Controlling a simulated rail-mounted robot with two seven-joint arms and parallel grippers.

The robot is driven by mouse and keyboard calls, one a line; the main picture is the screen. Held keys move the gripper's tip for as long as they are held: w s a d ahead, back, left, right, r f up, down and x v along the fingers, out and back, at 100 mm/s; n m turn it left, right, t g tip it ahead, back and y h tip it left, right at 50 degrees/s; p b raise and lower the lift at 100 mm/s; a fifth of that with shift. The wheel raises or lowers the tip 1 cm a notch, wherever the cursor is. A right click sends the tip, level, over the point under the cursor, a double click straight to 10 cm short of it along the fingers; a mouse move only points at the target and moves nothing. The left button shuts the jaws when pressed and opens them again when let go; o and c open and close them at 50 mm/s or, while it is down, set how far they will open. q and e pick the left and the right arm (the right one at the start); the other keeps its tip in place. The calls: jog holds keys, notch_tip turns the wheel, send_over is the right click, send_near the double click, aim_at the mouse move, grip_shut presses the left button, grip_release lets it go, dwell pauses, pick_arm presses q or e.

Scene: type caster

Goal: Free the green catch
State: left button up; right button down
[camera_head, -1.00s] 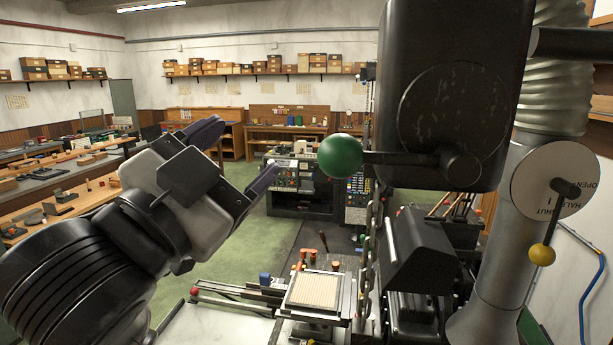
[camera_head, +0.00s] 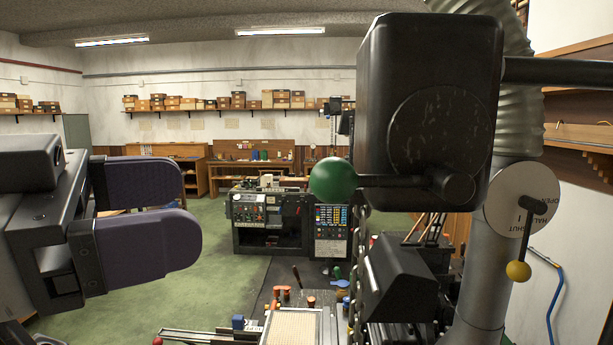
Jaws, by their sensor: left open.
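The green catch shows as a green ball knob (camera_head: 332,180) on a dark rod that runs right to a pivot on the black housing (camera_head: 428,100). The rod lies about level. My left gripper (camera_head: 190,212) is at the left of the view, its two purple-grey fingers pointing right, one above the other with a gap between them. It is open and empty, well to the left of the green knob and apart from it. My right gripper is not in view.
A yellow-knobbed lever (camera_head: 518,271) hangs on a round marked dial (camera_head: 522,200) at the right. A chain (camera_head: 357,290) hangs below the green knob. A tray (camera_head: 292,328) sits low in the middle. Open air lies between my left gripper and the knob.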

aim_at(314, 181)
pick_arm(q)
jog(key=shift+n+h, duration=0.4)
jog(key=p+x, duration=0.1)
jog(key=x, duration=0.6)
jog(key=p+x, duration=0.2)
jog(key=x, duration=0.5)
jog(key=shift+s+d+r, duration=0.1)
jog(key=shift+s+d, duration=0.1)
jog(key=shift+s, duration=0.15)
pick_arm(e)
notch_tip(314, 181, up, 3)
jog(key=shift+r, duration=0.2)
